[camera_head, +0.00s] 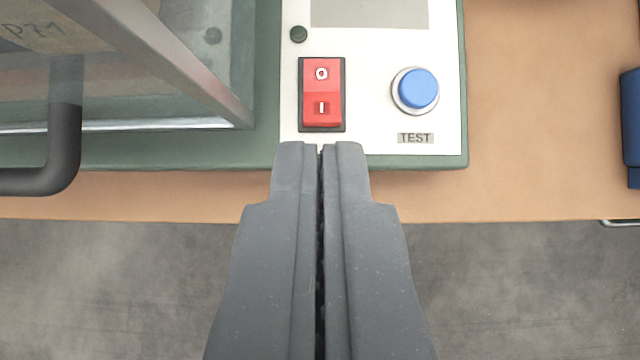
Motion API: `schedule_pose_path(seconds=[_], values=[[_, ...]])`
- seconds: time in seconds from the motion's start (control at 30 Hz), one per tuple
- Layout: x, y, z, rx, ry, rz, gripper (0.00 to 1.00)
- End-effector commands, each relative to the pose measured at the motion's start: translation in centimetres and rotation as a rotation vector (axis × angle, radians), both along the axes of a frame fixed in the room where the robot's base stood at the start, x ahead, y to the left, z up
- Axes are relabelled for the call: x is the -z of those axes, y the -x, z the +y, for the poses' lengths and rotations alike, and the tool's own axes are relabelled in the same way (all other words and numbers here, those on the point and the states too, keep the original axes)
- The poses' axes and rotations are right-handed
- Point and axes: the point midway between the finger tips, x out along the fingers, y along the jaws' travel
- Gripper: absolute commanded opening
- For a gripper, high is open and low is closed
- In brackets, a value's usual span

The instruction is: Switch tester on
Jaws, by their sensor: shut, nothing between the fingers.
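The tester (380,140) has a white panel on a dark green base at the top middle of the view. A red rocker switch (322,94) on the panel is marked O at its upper half and I at its lower half. A blue round button (418,89) sits to its right above a TEST label (415,138). A small dark green lamp (298,34) is above the switch, with no glow. My gripper (320,146) is shut and empty. Its tips appear just below the switch in the picture; whether they touch the panel I cannot tell.
A clear cover (160,50) with a metal frame and a dark handle (64,150) stands at the left, close to the switch. The tan tabletop (540,120) is bare at right, with a dark blue object (631,125) at its edge. Grey floor (530,290) lies below.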

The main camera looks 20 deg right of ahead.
Motion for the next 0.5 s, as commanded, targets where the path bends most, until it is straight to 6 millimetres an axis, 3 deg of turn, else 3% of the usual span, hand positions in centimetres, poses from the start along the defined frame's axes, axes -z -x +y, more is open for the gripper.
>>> schedule_pose_path(seconds=[0.5], values=[[6.0,-4.5,-1.3,0.000,0.000,0.000,0.00]])
